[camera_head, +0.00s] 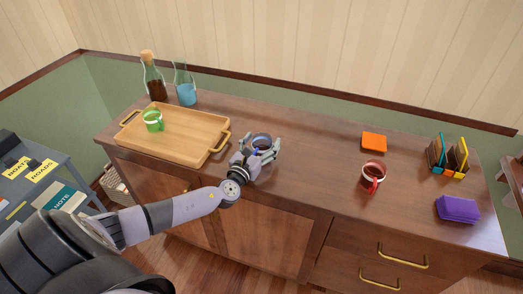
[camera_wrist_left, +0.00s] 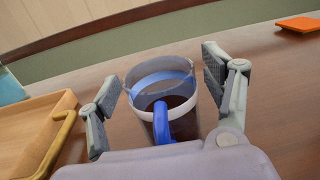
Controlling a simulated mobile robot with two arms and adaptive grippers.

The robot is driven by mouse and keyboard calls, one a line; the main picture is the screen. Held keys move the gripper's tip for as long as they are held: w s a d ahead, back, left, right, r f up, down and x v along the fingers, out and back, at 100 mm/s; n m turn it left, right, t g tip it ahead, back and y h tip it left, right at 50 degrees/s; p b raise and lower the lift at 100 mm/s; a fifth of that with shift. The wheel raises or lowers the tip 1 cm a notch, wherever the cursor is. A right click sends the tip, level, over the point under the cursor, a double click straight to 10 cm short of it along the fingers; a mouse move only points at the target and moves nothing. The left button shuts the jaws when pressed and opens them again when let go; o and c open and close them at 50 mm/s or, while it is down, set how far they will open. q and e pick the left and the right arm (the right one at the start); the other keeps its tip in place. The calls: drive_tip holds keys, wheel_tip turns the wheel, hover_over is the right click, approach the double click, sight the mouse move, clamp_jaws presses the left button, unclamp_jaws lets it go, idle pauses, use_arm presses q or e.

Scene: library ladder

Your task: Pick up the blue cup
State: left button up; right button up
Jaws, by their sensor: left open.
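The blue cup (camera_head: 261,142) stands on the wooden cabinet top, right of the tray, partly hidden by my left gripper in the head view. In the left wrist view the cup (camera_wrist_left: 163,100) stands upright with its rim up and its blue handle (camera_wrist_left: 162,122) toward the camera. My left gripper (camera_head: 266,152) is open at the cup. In the left wrist view the fingers of the left gripper (camera_wrist_left: 160,75) are on either side of the cup, with a gap on each side. My right gripper is not in view.
A wooden tray (camera_head: 189,135) with a green mug (camera_head: 153,120) is left of the cup. A bottle (camera_head: 153,78) and a carafe (camera_head: 185,85) stand behind it. A red mug (camera_head: 373,176), orange block (camera_head: 374,142) and purple block (camera_head: 457,209) are at right.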

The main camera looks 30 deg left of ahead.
use_arm(q)
drive_tip(key=shift+c, duration=0.4)
drive_tip(key=c, duration=1.3)
drive_tip(key=shift+r, duration=0.15)
